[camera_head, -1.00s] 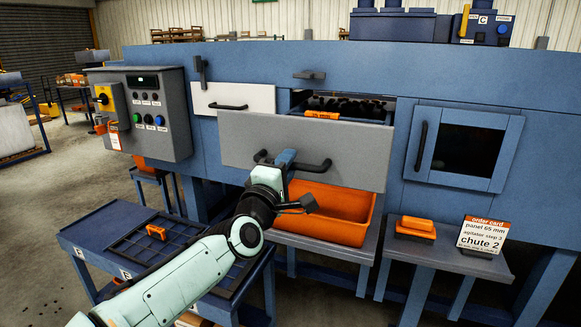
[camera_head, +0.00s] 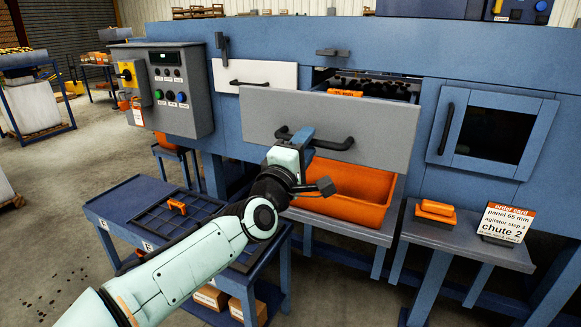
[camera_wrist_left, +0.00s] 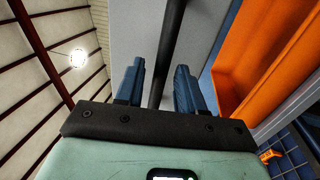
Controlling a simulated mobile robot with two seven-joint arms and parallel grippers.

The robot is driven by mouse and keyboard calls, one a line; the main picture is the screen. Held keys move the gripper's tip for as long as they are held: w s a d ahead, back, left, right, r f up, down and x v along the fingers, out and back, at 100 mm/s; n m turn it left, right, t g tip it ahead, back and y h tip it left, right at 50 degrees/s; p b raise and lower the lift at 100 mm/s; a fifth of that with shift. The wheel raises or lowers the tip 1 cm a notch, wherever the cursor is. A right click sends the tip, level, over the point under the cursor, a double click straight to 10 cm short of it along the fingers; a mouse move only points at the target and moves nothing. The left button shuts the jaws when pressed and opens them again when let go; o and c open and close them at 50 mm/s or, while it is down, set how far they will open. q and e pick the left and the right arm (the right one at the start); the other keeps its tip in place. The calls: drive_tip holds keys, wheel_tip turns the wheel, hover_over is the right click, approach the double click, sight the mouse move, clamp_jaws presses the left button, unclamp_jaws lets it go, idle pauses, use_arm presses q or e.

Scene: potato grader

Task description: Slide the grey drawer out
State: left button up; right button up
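The grey drawer (camera_head: 385,130) stands out from the machine, its broad front facing me. Dark lumps and an orange label show behind its top edge. Its black bar handle (camera_head: 338,144) runs across the front. My left gripper (camera_head: 300,136) is at the left part of this handle. In the left wrist view, the fingers of my left gripper (camera_wrist_left: 161,75) are apart, with the black handle (camera_wrist_left: 171,35) running between them. Gaps show beside the bar, so the gripper looks open around it. The grey drawer front (camera_wrist_left: 130,30) lies behind. My right gripper is out of view.
A white drawer (camera_head: 270,72) sits at the upper left, near a control panel (camera_head: 195,85). An orange bin (camera_head: 365,210) stands below the grey drawer. A blue table (camera_head: 120,205) is under my arm. A side shelf (camera_head: 460,238) holds an order card (camera_head: 508,222).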

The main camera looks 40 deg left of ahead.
use_arm(q)
drive_tip(key=b+v, duration=0.1)
drive_tip(key=v, duration=1.1)
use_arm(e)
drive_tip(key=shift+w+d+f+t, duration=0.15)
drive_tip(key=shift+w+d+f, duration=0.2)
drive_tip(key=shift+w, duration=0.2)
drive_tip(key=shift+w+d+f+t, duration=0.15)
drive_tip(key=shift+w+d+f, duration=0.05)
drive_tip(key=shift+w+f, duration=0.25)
use_arm(q)
drive_tip(key=shift+f, duration=0.1)
